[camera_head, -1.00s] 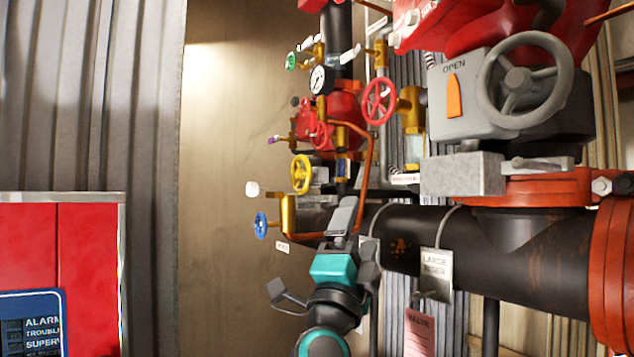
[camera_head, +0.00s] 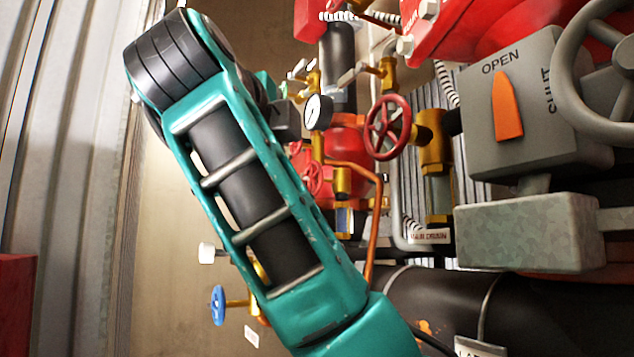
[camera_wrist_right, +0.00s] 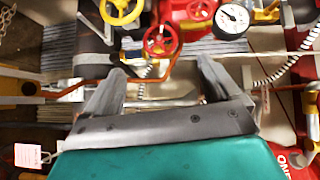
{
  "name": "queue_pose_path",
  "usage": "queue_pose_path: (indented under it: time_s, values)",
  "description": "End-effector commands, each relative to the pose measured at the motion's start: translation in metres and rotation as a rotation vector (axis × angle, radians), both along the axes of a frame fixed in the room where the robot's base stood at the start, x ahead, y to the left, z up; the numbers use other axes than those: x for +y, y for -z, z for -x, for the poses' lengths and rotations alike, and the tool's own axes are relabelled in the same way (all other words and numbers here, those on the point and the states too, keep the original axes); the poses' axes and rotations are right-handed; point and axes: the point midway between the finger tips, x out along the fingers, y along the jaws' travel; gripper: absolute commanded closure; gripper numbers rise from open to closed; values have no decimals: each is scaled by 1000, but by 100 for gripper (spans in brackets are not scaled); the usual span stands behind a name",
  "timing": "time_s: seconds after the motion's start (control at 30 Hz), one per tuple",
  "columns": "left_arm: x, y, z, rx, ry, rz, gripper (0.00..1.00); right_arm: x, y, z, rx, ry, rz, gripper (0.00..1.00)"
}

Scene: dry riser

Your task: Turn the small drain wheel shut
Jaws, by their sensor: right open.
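Several small handwheels sit on the riser's trim. In the head view a red wheel (camera_head: 388,127) stands on a brass valve, a smaller red wheel (camera_head: 313,178) sits below the gauge, and a blue wheel (camera_head: 218,305) is at lower left. I cannot tell which is the drain wheel. In the right wrist view a red wheel (camera_wrist_right: 160,42) and a yellow wheel (camera_wrist_right: 122,10) are beyond the fingertips. My right gripper (camera_wrist_right: 158,80) is open, with no wheel between its fingers. In the head view my teal arm hides much of the trim. My left gripper is not in view.
A pressure gauge (camera_head: 318,112) is beside my arm. A grey gear box (camera_head: 535,105) marked OPEN and SHUT, with a large grey wheel, stands at right. A copper pipe (camera_head: 375,220) and black main pipe (camera_head: 440,300) lie below. The tan wall at left is clear.

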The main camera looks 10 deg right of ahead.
Motion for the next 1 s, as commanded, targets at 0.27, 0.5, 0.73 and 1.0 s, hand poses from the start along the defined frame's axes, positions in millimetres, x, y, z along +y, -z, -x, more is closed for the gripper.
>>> queue_pose_path:
  time_s: [0.27, 0.5, 0.73, 1.0]
  values:
    - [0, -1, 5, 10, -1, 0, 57, -18, 4, -43, 5, 2, -2, 10]
    - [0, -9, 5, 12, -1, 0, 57, -37, 6, -87, 3, 2, -2, 10]
    - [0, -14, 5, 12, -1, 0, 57, -47, 8, -111, 0, 1, -2, 10]
    - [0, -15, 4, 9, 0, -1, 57, -49, 9, -116, -2, 1, -2, 10]
